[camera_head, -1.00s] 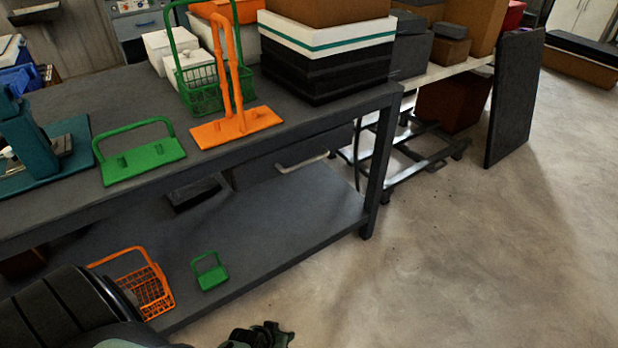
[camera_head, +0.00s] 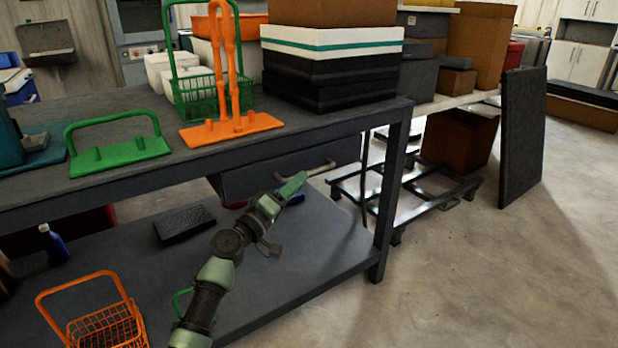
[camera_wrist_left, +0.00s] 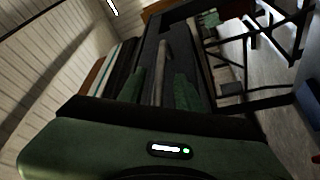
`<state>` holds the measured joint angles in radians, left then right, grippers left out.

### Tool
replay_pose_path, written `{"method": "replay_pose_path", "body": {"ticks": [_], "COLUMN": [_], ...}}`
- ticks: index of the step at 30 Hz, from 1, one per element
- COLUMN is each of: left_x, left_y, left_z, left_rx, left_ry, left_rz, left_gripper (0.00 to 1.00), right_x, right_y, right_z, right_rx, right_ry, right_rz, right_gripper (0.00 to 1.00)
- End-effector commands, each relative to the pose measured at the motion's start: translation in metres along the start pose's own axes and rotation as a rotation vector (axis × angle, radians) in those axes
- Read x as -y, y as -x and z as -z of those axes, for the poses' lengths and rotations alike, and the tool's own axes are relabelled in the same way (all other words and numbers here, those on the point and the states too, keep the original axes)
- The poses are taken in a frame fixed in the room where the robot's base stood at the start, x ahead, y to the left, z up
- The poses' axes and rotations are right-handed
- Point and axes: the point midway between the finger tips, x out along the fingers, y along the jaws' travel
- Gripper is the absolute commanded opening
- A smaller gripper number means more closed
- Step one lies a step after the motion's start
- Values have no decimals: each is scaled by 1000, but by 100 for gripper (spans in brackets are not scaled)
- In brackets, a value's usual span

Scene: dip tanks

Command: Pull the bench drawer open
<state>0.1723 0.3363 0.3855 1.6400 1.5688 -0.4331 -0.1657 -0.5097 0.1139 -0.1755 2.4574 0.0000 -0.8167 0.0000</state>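The bench drawer (camera_head: 262,172) is a dark grey box under the bench top, toward its right end. Its pale bar handle (camera_head: 320,169) runs along the front; I see no clear gap showing it pulled out. My left gripper (camera_head: 293,186) is in front of the drawer, just below and left of the visible handle end. In the left wrist view its two green fingers (camera_wrist_left: 160,88) stand apart, and the pale handle (camera_wrist_left: 162,58) shows between or just beyond them. I cannot tell whether they touch it. My right gripper is not in view.
The bench top (camera_head: 330,118) carries green and orange racks, baskets and stacked boxes. The lower shelf (camera_head: 290,265) holds an orange basket (camera_head: 105,325) and a dark block (camera_head: 184,223). A bench leg (camera_head: 388,200) stands right of the drawer.

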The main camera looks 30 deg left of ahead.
Motion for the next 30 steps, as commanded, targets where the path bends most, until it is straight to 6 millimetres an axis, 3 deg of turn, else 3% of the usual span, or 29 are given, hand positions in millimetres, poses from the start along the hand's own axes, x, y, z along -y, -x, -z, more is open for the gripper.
{"method": "replay_pose_path", "body": {"ticks": [3, 9, 20, 21, 24, 25, 30], "left_x": [-1, 0, 1, 1, 1, 1, 1], "left_y": [-22, -48, -56, -56, -56, -56, -56], "left_z": [1, 0, 0, 0, 0, 0, 0], "left_rx": [-2, 0, 1, 1, 1, 1, 1], "left_ry": [1, -1, -2, -2, -1, -1, -1], "left_rz": [-1, 1, 3, 3, 3, 3, 3], "left_gripper": [34, 34, 34, 32, 4, 0, 0], "right_x": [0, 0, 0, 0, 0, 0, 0], "right_y": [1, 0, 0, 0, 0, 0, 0], "right_z": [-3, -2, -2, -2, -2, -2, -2], "right_rx": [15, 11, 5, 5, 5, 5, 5], "right_ry": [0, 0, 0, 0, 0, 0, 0], "right_rz": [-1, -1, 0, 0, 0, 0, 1], "right_gripper": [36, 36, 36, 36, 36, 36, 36]}}
